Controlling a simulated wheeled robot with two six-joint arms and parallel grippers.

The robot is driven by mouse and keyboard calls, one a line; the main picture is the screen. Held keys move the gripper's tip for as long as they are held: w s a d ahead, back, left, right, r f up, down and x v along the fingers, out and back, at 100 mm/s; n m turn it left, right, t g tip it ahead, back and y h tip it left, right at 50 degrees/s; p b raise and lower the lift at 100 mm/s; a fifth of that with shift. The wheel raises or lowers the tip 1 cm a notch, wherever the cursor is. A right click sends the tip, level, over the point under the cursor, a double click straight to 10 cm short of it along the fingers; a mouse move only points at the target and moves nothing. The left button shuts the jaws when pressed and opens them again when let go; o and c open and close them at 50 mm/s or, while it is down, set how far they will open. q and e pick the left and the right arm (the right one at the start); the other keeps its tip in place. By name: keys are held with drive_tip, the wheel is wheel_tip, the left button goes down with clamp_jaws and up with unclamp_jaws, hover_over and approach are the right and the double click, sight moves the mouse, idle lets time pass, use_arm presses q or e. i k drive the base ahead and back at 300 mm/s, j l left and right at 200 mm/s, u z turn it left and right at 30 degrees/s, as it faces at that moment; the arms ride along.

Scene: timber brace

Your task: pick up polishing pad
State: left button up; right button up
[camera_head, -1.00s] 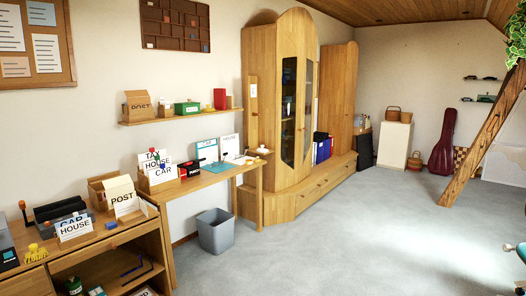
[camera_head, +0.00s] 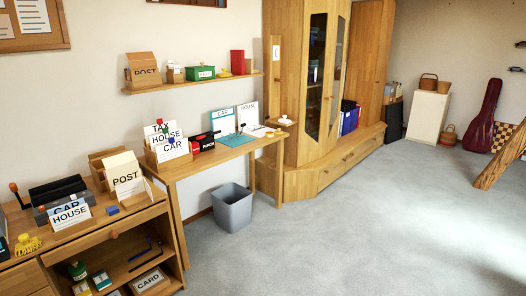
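I cannot make out a polishing pad for certain. A small pale round thing with an orange-brown part (camera_head: 285,121) sits on a little wooden ledge at the right end of the wooden desk (camera_head: 222,153); it is too small to tell whether it is the pad. A small blue block (camera_head: 113,210) lies on the wooden cabinet top at the left, beside the POST box (camera_head: 125,176). Neither of my grippers is in view.
The HOUSE card holder (camera_head: 70,215) and a yellow item (camera_head: 27,244) stand on the cabinet. A grey bin (camera_head: 232,208) stands on the floor before the desk. A tall wooden cupboard (camera_head: 300,150) is to its right. The carpet (camera_head: 350,235) is clear.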

sight(284, 121)
drive_tip(key=i+z, duration=0.15)
drive_tip(key=i, duration=0.4)
drive_tip(key=i+z, duration=0.1)
drive_tip(key=i, duration=0.45)
drive_tip(key=i+j+z, duration=0.15)
drive_tip(key=i, duration=0.4)
drive_tip(key=i+j+z, duration=0.15)
drive_tip(key=i, duration=0.45)
drive_tip(key=i+l, duration=0.2)
drive_tip(key=i, duration=0.7)
drive_tip(key=i+l+z, duration=0.1)
drive_tip(key=i, duration=0.75)
